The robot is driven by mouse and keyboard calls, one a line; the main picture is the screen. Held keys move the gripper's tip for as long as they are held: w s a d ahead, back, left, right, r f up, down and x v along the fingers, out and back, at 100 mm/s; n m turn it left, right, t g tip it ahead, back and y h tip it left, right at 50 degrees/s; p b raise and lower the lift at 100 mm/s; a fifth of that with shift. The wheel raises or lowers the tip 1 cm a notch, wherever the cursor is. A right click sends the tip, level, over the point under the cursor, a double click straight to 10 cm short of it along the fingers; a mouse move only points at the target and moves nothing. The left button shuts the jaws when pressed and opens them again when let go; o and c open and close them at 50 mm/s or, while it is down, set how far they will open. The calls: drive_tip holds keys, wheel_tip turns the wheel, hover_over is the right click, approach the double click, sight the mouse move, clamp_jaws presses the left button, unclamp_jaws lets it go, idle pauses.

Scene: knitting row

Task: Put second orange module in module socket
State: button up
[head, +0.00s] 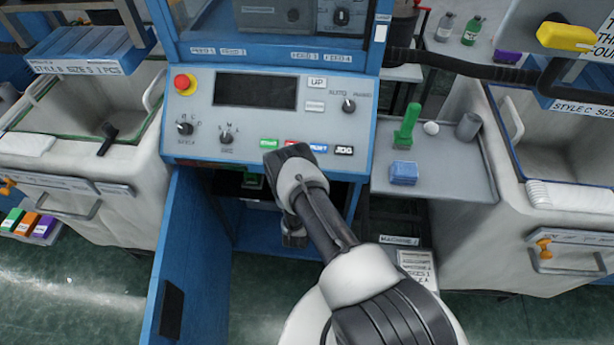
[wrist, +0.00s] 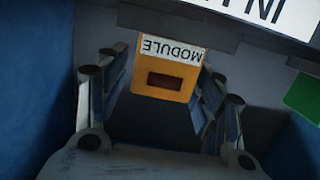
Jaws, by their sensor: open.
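An orange module (wrist: 168,84) with a white, upside-down "MODULE" label and a dark recess shows in the wrist view. It sits below a dark edge, straight ahead of my gripper (wrist: 163,62). My gripper is open, with one finger on each side of the module; I see no clear contact. Whether the module is seated in a socket cannot be told. Another orange module (head: 28,223) lies at the far left.
The blue cabinet door (head: 182,255) stands open left of my arm. The control panel (head: 262,125) is just above it. A grey side shelf (head: 455,180) holds a blue block and a green tool. In the wrist view a green part (wrist: 304,98) is at the right.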

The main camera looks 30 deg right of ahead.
drive_tip(key=p+v, duration=0.3)
drive_tip(key=v, duration=0.8)
drive_tip(key=shift+s+a, duration=0.15)
drive_tip(key=shift+s, duration=0.2)
